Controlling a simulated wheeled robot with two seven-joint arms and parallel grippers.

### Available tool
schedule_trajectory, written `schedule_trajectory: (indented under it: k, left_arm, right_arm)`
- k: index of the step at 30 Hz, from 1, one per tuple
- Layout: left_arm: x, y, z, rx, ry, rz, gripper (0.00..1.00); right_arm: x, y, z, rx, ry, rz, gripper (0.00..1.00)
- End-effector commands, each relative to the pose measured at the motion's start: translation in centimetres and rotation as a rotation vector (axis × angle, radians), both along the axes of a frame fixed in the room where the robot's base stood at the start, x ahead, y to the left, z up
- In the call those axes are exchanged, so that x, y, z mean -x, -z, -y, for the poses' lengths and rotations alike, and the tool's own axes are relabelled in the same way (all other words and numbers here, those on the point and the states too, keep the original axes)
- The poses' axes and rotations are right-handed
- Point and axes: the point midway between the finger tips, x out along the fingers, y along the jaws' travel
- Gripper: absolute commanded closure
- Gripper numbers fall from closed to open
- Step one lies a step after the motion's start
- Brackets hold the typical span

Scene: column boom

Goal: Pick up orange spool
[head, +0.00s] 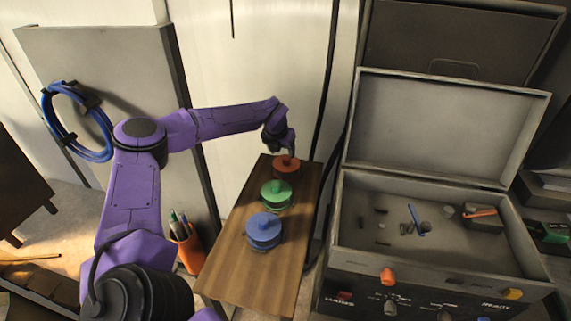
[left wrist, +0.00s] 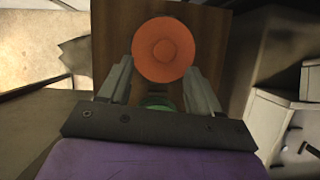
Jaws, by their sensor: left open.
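The orange spool (head: 286,164) stands at the far end of a small wooden table (head: 245,270). Green (head: 277,195) and blue (head: 264,232) spools stand in a row nearer to me. My left gripper (head: 291,152) is over the orange spool in the head view. In the left wrist view, the orange spool (left wrist: 163,50) shows from above as a round disc just beyond the tips of my open left gripper (left wrist: 160,70). Part of the green spool (left wrist: 155,101) shows between the fingers, nearer the palm. I cannot tell whether the fingers touch the orange spool. My right gripper is not in view.
An open grey case (head: 440,225) with small parts inside stands right of the table. An orange cup of pens (head: 188,248) is left of the table. A blue cable coil (head: 75,122) hangs on a panel at the left. The table's near end is bare.

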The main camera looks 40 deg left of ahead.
Motion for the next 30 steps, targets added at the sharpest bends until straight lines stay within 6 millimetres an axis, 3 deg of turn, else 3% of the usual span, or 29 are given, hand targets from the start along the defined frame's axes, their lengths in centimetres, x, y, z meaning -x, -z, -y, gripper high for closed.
schedule_trajectory:
  k: [3,6,14,16,20,21,30]
  left_arm:
    - [-0.8,1.7,0.0,-0.002,0.003,-0.011,0.37]
    - [-1.4,3.3,-0.3,-0.001,0.003,-0.008,0.37]
    - [-1.7,4.1,-0.4,-0.001,0.002,-0.004,0.37]
    - [-1.7,4.1,-0.4,-0.001,0.003,-0.004,0.53]
    - [-1.6,4.0,-0.4,-0.001,0.003,-0.004,0.95]
    - [-1.6,4.0,-0.4,-0.001,0.003,-0.004,1.0]
    - [-1.6,4.1,-0.4,-0.001,0.003,-0.005,1.0]
  right_arm:
    - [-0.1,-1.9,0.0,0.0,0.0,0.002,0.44]
    - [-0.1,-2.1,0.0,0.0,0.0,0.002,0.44]
    - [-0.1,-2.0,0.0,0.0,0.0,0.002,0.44]
    - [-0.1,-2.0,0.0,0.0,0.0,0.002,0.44]
    - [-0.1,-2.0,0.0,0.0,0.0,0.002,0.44]
    - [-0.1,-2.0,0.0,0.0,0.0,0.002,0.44]
    - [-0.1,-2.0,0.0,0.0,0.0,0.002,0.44]
